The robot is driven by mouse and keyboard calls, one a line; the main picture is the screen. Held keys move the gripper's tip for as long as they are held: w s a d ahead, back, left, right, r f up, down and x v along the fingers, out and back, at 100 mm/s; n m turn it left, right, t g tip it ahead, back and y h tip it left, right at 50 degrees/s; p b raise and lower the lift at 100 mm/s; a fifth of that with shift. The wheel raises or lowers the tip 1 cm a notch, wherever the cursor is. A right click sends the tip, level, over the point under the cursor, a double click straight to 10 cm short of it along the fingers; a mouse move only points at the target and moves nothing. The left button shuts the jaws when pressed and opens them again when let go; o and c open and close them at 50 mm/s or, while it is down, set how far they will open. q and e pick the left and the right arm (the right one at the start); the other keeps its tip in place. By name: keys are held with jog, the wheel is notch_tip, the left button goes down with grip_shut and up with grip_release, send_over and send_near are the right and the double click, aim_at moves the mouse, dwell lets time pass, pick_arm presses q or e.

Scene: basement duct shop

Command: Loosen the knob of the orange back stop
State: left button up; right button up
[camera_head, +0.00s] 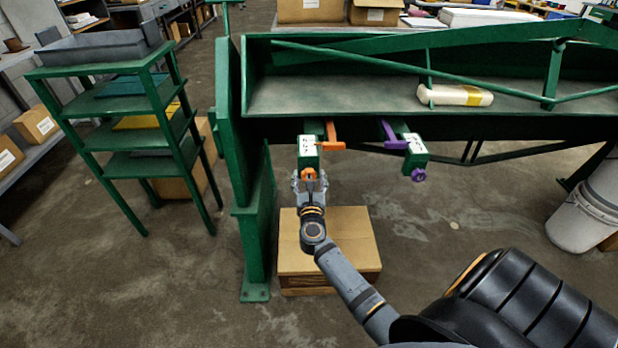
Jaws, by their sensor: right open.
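The orange back stop is a green block with a white label (307,147) under the front edge of the green machine. An orange finger (331,136) sticks out at its right, and its orange knob (309,173) faces me at its lower end. My right gripper (309,181) is open right at the orange knob, with a finger on each side of it. I cannot tell whether the fingers touch it. The similar purple back stop (412,146) sits to the right, with a purple knob (418,175). My left gripper is not in view.
The green machine (350,92) spans the top, with its upright (255,225) just left of my right gripper. A cardboard box (327,243) stands on the floor below the gripper. A green shelf rack (98,71) is at left, a white bucket (583,215) at right.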

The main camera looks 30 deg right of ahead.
jog(key=shift+c, duration=0.4)
jog(key=c, duration=1)
